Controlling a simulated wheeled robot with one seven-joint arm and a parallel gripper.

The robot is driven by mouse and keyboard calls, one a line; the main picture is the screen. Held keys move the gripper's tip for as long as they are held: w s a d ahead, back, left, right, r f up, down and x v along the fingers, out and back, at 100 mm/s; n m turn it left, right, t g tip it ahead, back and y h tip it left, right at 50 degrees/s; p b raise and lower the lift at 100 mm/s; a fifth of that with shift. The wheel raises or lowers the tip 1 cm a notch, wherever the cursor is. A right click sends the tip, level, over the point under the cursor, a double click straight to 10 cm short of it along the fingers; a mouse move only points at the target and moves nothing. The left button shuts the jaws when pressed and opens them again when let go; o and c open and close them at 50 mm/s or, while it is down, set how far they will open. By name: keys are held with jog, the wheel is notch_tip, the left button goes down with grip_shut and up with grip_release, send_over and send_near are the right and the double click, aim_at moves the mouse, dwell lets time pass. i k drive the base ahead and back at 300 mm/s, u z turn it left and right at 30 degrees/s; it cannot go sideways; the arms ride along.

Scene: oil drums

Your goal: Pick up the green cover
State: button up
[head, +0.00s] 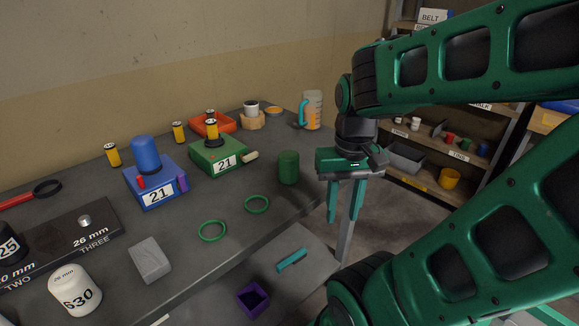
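The green cover, a dark green upright cylinder (289,167), stands on the grey table (215,272) near its right edge. My gripper (342,212) points down with its two teal fingers apart and nothing visible between them. In the picture it is to the right of the cover and apart from it, seemingly just off the table's edge. A green box labelled 21 (205,157) with a yellow cylinder on it stands left of the cover.
Two green rings (212,230) (257,204) lie in front of the cover. A blue cover (146,154) sits on a blue box (144,188) at left. A measuring jug (312,110) stands behind. Shelves (465,152) fill the right background.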

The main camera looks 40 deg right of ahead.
aim_at(288, 159)
jog(key=z, duration=0.05)
jog(key=k, duration=0.9)
jog(key=z, duration=0.4)
jog(key=i, duration=1)
jog(key=u, duration=0.05)
